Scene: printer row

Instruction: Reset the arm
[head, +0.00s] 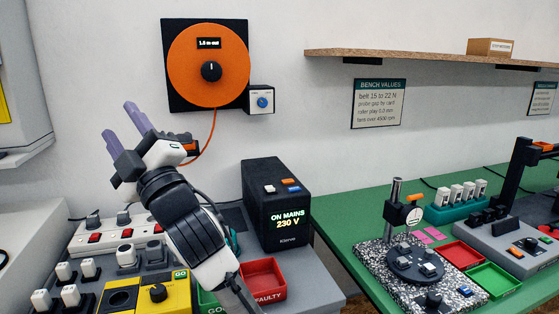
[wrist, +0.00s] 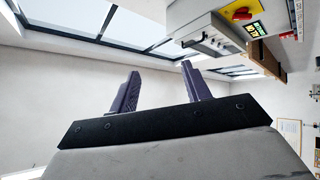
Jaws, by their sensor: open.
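My gripper (head: 124,131) is raised at the left of the head view, in front of the white wall and left of the orange dial. Its two purple fingers stand apart with nothing between them. In the wrist view the gripper (wrist: 160,95) points up toward the ceiling windows, with the same empty gap. My arm reaches up from the lower middle of the head view and covers part of the bench behind it.
An orange dial (head: 207,65) hangs on the wall near the gripper. A black power unit (head: 276,205) stands right of my arm. A red tray (head: 263,280) and yellow box (head: 172,293) lie below. A shelf (head: 430,56) juts out at upper right.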

